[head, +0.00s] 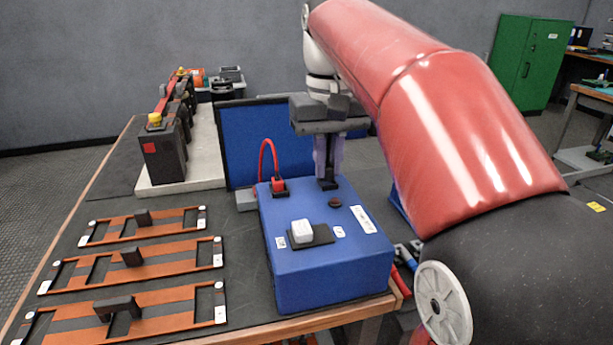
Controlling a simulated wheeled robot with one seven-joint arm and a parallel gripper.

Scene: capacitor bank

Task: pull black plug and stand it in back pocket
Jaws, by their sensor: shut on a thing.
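A blue box (325,265) stands at the front edge of the table. My gripper (328,178) points straight down over its back right part, shut on a black plug (328,185) at the box top. The fingers partly hide the plug, and I cannot tell whether it is still seated. A red plug (277,186) with a looped red cable stands left of it on the box. I cannot make out a back pocket for certain.
A white block (302,231) on a dark pad and a dark round knob (334,202) are on the box top. A blue panel (260,140) stands behind. Three copper-coloured frames with black handles (131,257) lie left. Black units (163,155) stand on a pale slab farther back.

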